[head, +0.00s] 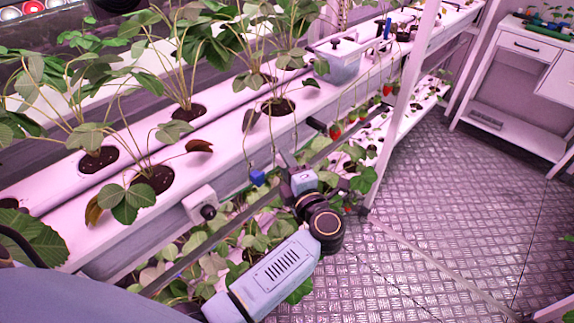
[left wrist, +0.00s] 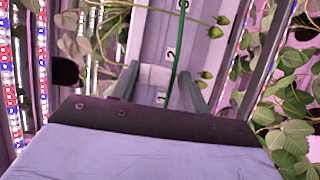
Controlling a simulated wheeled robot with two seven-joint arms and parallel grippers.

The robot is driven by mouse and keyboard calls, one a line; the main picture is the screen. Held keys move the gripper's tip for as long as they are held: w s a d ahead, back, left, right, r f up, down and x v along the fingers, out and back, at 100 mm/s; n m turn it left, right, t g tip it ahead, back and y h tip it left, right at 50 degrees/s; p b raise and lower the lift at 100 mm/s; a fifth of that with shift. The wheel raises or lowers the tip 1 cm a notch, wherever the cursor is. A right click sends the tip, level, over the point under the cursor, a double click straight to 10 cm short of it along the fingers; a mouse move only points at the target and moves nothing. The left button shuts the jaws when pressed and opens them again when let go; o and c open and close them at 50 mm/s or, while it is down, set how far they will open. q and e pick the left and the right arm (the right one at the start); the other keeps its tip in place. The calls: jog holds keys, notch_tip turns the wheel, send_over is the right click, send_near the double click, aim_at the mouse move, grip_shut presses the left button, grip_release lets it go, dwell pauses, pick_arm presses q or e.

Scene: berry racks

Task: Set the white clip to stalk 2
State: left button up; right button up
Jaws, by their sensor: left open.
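My left gripper (head: 284,158) is beside the front face of the near white gutter (head: 225,150), close to a thin hanging stalk. In the left wrist view the left gripper (left wrist: 158,88) is open, with its two grey fingers apart. A green stalk (left wrist: 178,60) passes in front of a pale panel marked with a 2 (left wrist: 172,53) and runs down between the fingers. A pale block (left wrist: 155,76) shows between the fingers; I cannot tell if it is the white clip. A blue clip (head: 257,177) hangs just left of the gripper. My right gripper is out of view.
Strawberry plants (head: 128,203) grow from holes in the gutters. A white box with a black knob (head: 203,204) sits on the gutter front. Red berries (head: 336,130) hang farther along. Stalks with green fruit (left wrist: 216,31) are near the fingers. The metal floor (head: 450,190) is clear.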

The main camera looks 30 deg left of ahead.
pick_arm(q)
jog(key=v, duration=1.3)
jog(key=shift+d+b, duration=0.2)
jog(key=shift+b, duration=0.2)
jog(key=shift+s, duration=0.1)
jog(key=d+f+m+t+h, duration=0.3)
jog(key=f+m+t+h, duration=0.3)
jog(key=f+m+h, duration=0.65)
jog(key=s+f+m+g+h, duration=0.2)
jog(key=s+f+m+g, duration=0.15)
jog(key=f+m, duration=0.4)
jog(key=s+f+m+g+h, duration=0.15)
jog(key=s+f+m, duration=0.3)
jog(key=f, duration=0.65)
jog(key=s+a+f+m+g, duration=0.2)
jog(key=s+a+f+g, duration=0.2)
jog(key=s, duration=0.5)
jog(key=s+a+f+m+g+y, duration=0.1)
jog(key=s+a+f+g, duration=0.3)
jog(key=s, duration=0.6)
jog(key=s+a+f+m+g+y, duration=0.1)
jog(key=s+a+f+m+g, duration=0.1)
jog(key=s+a+f, duration=0.5)
jog(key=s+f+g, duration=0.1)
jog(key=s+f, duration=0.1)
jog(key=s, duration=0.1)
jog(key=shift+a+m+g, duration=0.2)
jog(key=shift+m+g, duration=0.15)
jog(key=shift+g, duration=0.05)
